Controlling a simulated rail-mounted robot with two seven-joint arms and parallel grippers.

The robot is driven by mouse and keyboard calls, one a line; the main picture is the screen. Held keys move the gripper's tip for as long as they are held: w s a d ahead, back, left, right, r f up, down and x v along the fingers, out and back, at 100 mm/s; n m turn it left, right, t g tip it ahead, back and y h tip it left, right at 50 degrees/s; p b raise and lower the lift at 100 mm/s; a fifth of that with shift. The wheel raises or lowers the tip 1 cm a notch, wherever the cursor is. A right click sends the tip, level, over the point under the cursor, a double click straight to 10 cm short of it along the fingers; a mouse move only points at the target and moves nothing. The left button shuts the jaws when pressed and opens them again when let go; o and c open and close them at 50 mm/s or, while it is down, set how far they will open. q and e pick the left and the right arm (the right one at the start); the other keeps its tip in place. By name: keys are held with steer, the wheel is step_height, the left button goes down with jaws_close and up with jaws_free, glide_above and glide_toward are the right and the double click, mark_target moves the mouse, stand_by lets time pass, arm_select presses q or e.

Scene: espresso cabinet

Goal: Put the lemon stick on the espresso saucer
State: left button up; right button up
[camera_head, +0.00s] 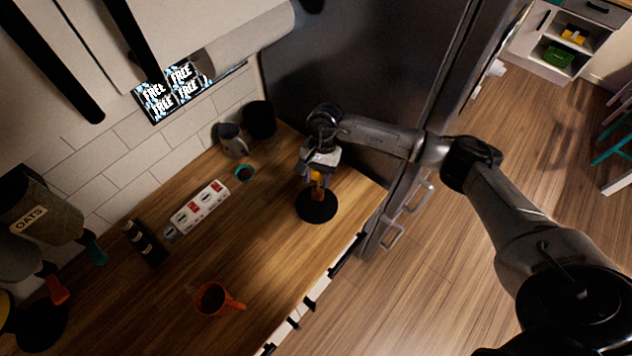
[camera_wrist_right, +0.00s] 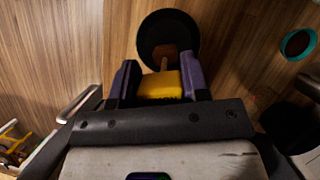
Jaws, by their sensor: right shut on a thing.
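The lemon stick is yellow with a brown end, and it shows in the head view (camera_head: 316,178) and the right wrist view (camera_wrist_right: 160,86). My right gripper (camera_head: 315,185) is shut on its yellow part, which sits between the purple fingers (camera_wrist_right: 160,80) in the wrist view. A round black dish, seemingly the espresso saucer (camera_head: 316,208), lies on the wooden counter below the gripper. In the wrist view the brown end overlaps the black saucer (camera_wrist_right: 150,29); whether it touches cannot be told. My left gripper is not in view.
A dark fridge (camera_head: 360,65) is behind. Bare counter lies between mug and saucer.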

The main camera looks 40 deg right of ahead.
mark_target(316, 192)
steer(key=shift+w+a+f+p, duration=0.1)
steer(key=shift+f+p, duration=0.45)
steer(key=shift+f, duration=1.6)
steer(key=shift+f, duration=0.15)
steer(key=o, duration=1.1)
